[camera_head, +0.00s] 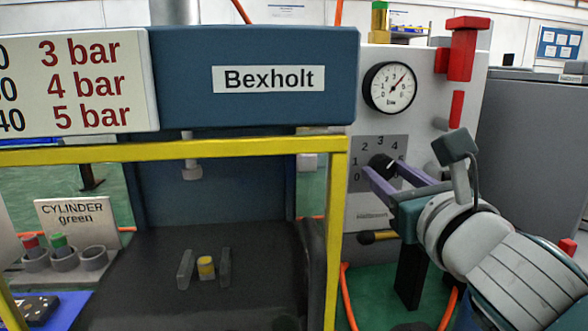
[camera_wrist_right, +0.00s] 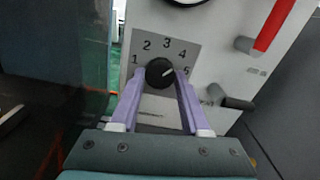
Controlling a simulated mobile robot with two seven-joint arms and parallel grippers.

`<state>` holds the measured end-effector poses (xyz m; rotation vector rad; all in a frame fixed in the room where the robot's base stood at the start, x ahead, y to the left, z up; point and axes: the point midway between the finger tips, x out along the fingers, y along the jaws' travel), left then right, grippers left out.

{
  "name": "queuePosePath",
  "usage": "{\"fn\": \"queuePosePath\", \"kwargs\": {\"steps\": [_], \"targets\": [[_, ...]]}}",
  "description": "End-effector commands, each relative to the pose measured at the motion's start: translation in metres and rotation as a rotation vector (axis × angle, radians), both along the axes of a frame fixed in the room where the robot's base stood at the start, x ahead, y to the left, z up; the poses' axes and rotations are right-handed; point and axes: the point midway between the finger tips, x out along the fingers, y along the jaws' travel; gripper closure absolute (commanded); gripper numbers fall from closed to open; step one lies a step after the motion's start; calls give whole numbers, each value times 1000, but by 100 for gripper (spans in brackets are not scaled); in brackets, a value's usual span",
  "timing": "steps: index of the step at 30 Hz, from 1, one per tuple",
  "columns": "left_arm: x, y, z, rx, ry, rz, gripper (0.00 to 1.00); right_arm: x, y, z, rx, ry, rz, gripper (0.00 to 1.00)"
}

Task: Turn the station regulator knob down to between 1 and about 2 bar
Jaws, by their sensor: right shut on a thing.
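The regulator knob (camera_head: 381,166) is a black round knob on a grey plate numbered 0 to 5. My right gripper (camera_head: 384,178) is shut on it, one lilac finger at each side. The right wrist view shows the knob (camera_wrist_right: 160,71) between the two fingertips (camera_wrist_right: 157,84). Its white mark points up and right, roughly toward the 4 to 5 side. The round pressure gauge (camera_head: 390,87) sits above the knob. Its needle points up and right, roughly near 4; the small figures are hard to read. My left gripper is not in view.
Red handles (camera_head: 462,50) stand at the panel's upper right. A black-tipped lever (camera_head: 378,237) juts out below the plate. The yellow frame (camera_head: 335,230) of the Bexholt press (camera_head: 250,105) stands just left. Orange hoses (camera_head: 347,300) run below.

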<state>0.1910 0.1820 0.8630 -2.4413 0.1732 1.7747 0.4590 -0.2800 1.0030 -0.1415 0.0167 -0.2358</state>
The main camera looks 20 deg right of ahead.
Motion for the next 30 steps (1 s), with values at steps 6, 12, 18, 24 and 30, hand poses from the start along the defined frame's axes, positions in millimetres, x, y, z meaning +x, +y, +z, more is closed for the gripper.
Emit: {"fn": "queuePosePath", "kwargs": {"steps": [6, 12, 18, 24, 30], "targets": [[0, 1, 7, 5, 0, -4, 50, 0, 0, 2, -88, 22, 1, 100], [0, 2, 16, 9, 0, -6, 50, 0, 0, 2, -240, 60, 2, 100], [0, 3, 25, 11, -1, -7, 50, 0, -1, 3, -423, 103, 1, 100], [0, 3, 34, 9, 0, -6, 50, 0, -1, 3, -607, 147, 2, 100], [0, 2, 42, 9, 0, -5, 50, 0, -1, 3, -794, 192, 2, 100]]}}
